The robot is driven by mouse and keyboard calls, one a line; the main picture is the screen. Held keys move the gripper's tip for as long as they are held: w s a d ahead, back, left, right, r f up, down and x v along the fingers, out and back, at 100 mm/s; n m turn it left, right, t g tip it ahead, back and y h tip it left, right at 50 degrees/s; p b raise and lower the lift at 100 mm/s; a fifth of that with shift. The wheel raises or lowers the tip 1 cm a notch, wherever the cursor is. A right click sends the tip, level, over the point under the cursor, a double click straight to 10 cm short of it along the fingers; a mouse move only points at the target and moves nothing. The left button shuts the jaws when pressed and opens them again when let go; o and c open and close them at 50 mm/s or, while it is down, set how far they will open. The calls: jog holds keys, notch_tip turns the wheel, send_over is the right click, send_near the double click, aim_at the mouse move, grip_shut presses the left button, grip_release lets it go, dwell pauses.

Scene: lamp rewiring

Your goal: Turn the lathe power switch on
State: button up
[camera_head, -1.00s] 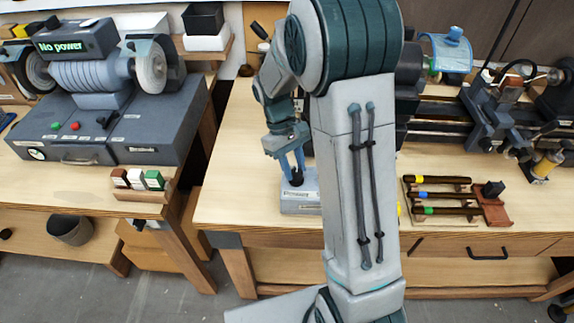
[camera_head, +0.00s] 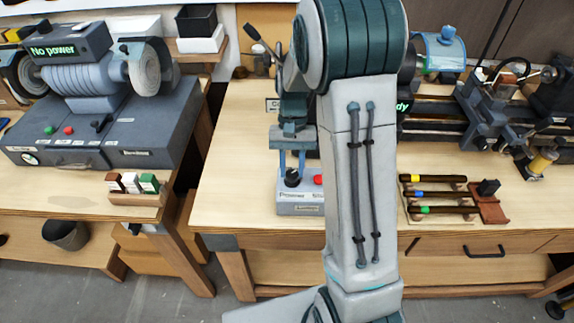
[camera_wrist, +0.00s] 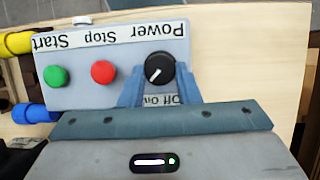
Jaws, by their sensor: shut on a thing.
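The grey power switch box (camera_head: 300,209) stands near the front edge of the lathe bench. Its black rotary knob (camera_wrist: 157,70) shows upside down in the wrist view, with a white mark slanting toward the lower left of the picture, the "On" side of the partly covered Off/On label (camera_wrist: 160,100). My gripper (camera_wrist: 158,82) has its blue fingers on either side of the knob, shut on it. In the head view my gripper (camera_head: 292,170) points down onto the knob. A red button (camera_wrist: 103,72) and a green button (camera_wrist: 56,76) sit beside it.
The lathe (camera_head: 460,120) is at the back right, with green letters "dy" (camera_head: 404,105) beside my arm, partly hidden. A rack of colour-banded tools (camera_head: 437,194) lies right of my arm. The grinder (camera_head: 95,80) on the left bench shows "No power".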

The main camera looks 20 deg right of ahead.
jog(key=shift+s+a+f, duration=0.1)
jog(key=shift+s+f, duration=0.05)
jog(key=shift+s, duration=0.1)
jog(key=o, duration=1)
jog(key=shift+w+r, duration=0.1)
jog(key=shift+r, duration=0.1)
jog(key=shift+p+v, duration=3)
jog(key=shift+v, duration=1.05)
jog(key=shift+r, duration=0.2)
